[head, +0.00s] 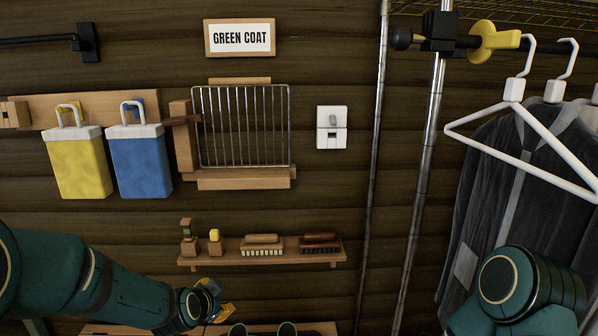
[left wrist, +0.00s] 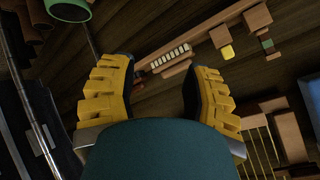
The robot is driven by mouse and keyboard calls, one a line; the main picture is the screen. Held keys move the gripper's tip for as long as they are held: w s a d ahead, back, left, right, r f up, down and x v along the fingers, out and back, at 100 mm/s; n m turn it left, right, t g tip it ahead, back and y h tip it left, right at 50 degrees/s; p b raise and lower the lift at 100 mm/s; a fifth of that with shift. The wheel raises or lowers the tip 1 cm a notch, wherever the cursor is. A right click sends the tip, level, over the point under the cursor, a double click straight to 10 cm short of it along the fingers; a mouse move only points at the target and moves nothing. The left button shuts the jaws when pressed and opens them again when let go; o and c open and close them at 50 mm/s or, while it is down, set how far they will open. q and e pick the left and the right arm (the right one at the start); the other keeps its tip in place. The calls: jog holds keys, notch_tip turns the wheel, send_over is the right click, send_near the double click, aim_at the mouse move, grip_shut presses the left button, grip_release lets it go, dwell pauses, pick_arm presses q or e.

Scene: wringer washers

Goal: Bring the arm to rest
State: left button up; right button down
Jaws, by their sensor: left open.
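My left arm (head: 95,285) comes in from the left, low in the head view. My left gripper (head: 222,300) is at its end, below the small wall shelf and apart from it. In the left wrist view the two yellow fingers of my left gripper (left wrist: 160,98) stand wide apart with nothing held between them. Part of my right arm (head: 525,285) shows at the lower right in the head view, in front of a dark garment. Its gripper is out of view.
A wall shelf (head: 262,258) holds brushes and small blocks. Yellow (head: 80,168) and blue (head: 141,165) bags hang left of a wire rack (head: 243,125). A "GREEN COAT" sign (head: 240,38), wall switch (head: 332,128), metal poles (head: 428,150) and white hanger (head: 515,90) also show.

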pick_arm(q)
jog(key=s+d+f+n+g+h, duration=0.1)
jog(key=s+d+f+n+g, duration=0.2)
jog(key=s+f, duration=0.5)
jog(key=s+d+f+n+g+h, duration=0.1)
jog(key=s+d+f+n+g, duration=0.1)
jog(key=s+f, duration=0.6)
jog(key=s+d+f+n+g, duration=0.3)
jog(key=s+d+f+n, duration=0.1)
jog(key=s+f, duration=0.4)
jog(key=shift+f+n+g+h, duration=0.35)
jog(key=shift+f+n, duration=0.2)
jog(key=shift+n, duration=0.35)
jog(key=shift+s, duration=0.1)
